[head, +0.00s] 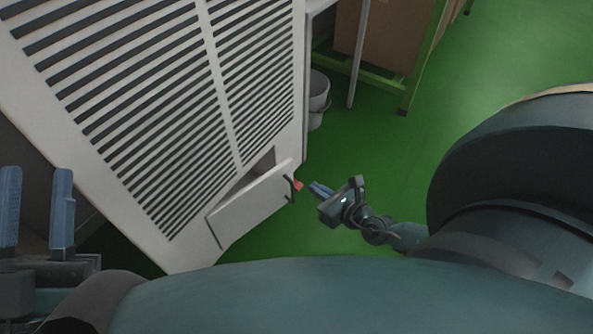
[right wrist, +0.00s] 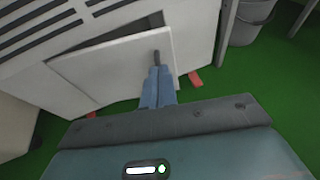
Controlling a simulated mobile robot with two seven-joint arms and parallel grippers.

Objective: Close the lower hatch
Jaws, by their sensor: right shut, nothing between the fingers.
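The lower hatch (head: 250,208) is a white panel low on the white slatted cabinet (head: 214,75). It stands partly open, with a dark gap along its top, and has a dark handle (head: 290,188) at its right end. In the right wrist view the hatch (right wrist: 118,65) lies just beyond my fingers. My right gripper (head: 315,187) is shut and empty, just right of the handle in the head view. In the wrist view its blue fingertips (right wrist: 158,72) overlap the area just below the handle (right wrist: 156,56); I cannot tell whether they touch. My left gripper (head: 36,205) is open and empty at the far left.
A small red piece (head: 298,185) shows beside the handle; another red piece (right wrist: 91,115) shows in the wrist view. Grey buckets (head: 318,93) stand right of the cabinet. A green-framed rack (head: 385,75) holds a cardboard box (head: 378,40). The green floor (head: 480,60) is clear on the right.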

